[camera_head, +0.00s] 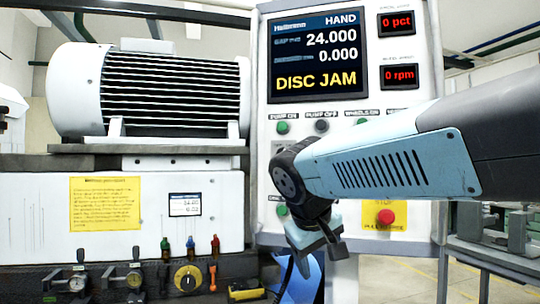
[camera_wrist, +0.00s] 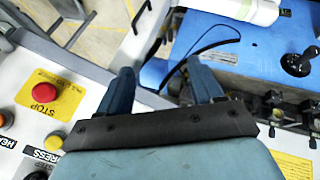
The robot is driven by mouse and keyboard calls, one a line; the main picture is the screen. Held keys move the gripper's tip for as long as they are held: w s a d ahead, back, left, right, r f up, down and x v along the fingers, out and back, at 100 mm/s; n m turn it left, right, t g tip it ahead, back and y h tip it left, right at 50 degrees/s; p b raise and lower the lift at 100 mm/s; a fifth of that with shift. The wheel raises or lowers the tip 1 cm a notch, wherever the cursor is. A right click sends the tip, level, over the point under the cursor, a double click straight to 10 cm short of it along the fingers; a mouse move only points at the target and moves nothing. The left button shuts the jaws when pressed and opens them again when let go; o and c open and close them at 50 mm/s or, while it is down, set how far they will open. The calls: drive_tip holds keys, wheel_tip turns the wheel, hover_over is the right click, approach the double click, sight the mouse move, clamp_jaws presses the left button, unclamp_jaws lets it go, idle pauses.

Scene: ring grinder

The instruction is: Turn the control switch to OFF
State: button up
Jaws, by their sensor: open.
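I cannot tell for certain which control is the control switch, and no OFF position is readable on a rotary switch. A dark lever or knob (camera_wrist: 298,64) stands on a blue surface at the right there, apart from the fingers.
The control panel (camera_head: 257,185) has a screen (camera_head: 318,55) reading "DISC JAM". A red stop button (camera_head: 386,217) is right of my gripper; it also shows in the wrist view (camera_wrist: 43,92). A large motor (camera_head: 150,90) is at the left.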

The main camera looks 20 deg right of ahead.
drive_tip(key=w+a+r+t+h, duration=0.2)
drive_tip(key=w+a+r+h, duration=0.25)
drive_tip(key=w+r, duration=0.6)
drive_tip(key=t+h, duration=0.2)
drive_tip(key=h, duration=0.2)
approach(281, 154)
drive_tip(key=shift+m+y, duration=0.25)
drive_tip(key=shift+m, duration=0.05)
drive_tip(key=x, duration=0.9)
drive_tip(key=shift+s+d+r, duration=0.1)
drive_tip(key=shift+c, duration=0.3)
